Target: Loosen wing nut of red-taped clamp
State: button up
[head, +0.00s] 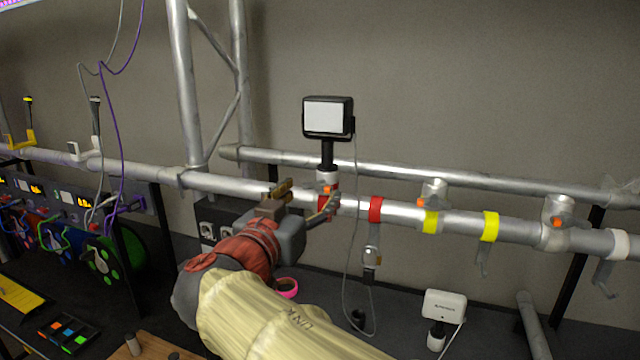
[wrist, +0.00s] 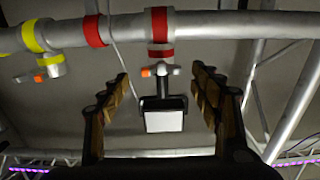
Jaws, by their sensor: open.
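The red-taped clamp (head: 329,178) sits on the front truss tube with a small lamp (head: 328,116) standing above it. In the wrist view the picture is turned over, so the clamp's red band (wrist: 160,53) is above the lamp (wrist: 164,116). An orange-tipped wing nut (wrist: 158,70) shows just under the band, between the finger tips. My gripper (head: 303,201) is open, its fingers pointing at the clamp from the front. In the wrist view my gripper (wrist: 161,75) has one finger on each side of the wing nut, apart from it. My gripper partly hides the clamp in the head view.
A second red band (head: 375,209) is on the tube just right of the clamp, with a hanging strap. Yellow-taped fittings (head: 431,221) follow further right. A thin cable (head: 350,235) hangs from the lamp past the tube. Connector panels (head: 60,205) stand at left.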

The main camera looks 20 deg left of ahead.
aim_at(315, 189)
jog(key=shift+w+p, duration=0.75)
jog(key=shift+w, duration=1.9)
jog(key=shift+c, duration=1.4)
jog(key=c, duration=0.8)
jog(key=shift+c, duration=0.5)
